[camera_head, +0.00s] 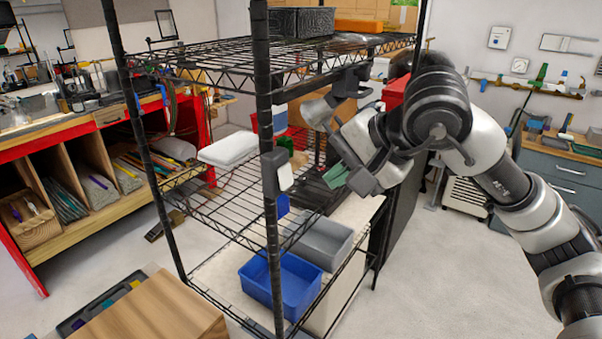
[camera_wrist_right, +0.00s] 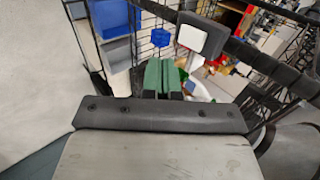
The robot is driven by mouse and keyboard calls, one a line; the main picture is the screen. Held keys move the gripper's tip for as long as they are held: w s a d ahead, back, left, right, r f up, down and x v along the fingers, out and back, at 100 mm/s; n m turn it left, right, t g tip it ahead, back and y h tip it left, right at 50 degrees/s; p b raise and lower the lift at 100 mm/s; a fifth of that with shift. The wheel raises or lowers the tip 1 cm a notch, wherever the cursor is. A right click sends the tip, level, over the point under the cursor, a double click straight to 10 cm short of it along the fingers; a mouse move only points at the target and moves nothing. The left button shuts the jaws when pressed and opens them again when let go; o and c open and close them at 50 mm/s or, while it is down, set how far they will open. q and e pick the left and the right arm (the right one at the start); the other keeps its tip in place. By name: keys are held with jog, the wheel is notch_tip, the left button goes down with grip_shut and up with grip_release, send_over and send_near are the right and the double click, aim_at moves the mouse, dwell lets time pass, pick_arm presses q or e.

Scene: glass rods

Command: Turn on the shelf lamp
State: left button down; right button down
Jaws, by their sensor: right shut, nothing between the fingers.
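A dark switch box with a white rocker plate (camera_head: 283,174) is fixed to the front post of the black wire shelf (camera_head: 262,95). It also shows in the right wrist view (camera_wrist_right: 195,39), just beyond and right of my fingertips. A grey cone-shaped lamp head (camera_head: 318,112) seems to hang under the top shelf; no clear glow shows from it. My right gripper (camera_head: 337,175) is shut and empty, with green finger pads together, right of the switch box and apart from it. In the right wrist view its fingertips (camera_wrist_right: 165,75) point towards the shelf. My left gripper is not in view.
A white folded item (camera_head: 228,149) lies on the middle shelf. A blue bin (camera_head: 281,283) and a grey bin (camera_head: 322,243) stand on the lower shelf. A wooden box (camera_head: 155,310) is at front left.

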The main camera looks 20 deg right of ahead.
aim_at(286, 176)
jog(key=w+a+f+p, duration=0.3)
jog(key=w+a, duration=0.1)
jog(key=w, duration=0.1)
jog(key=shift+w+f, duration=0.15)
jog(key=shift+f, duration=0.15)
